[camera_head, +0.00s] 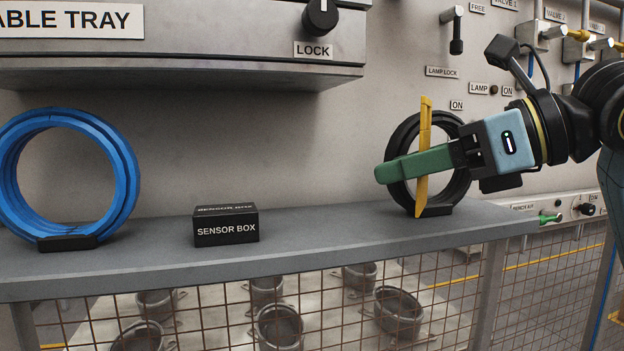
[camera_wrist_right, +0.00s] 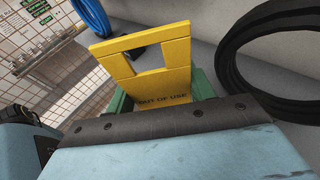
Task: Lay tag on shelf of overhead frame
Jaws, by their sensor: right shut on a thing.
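The tag is a yellow plate with a cut-out and the words OUT OF USE (camera_head: 424,125); it also shows in the right wrist view (camera_wrist_right: 163,88). My right gripper (camera_head: 405,167), with green fingers, is shut on the tag and holds it on edge, seen nearly edge-on in the head view. The tag appears in front of a black coil (camera_head: 462,182) near the right end of a grey shelf (camera_head: 320,239). I cannot tell how far the tag's lower end is from the shelf. My left gripper is not in view.
A blue coil (camera_head: 125,180) stands at the shelf's left and a black sensor box (camera_head: 226,230) sits mid-shelf. The shelf is bare between the box and the black coil. A metal tray housing (camera_head: 200,62) overhangs the left part. Wire mesh (camera_head: 230,310) hangs below.

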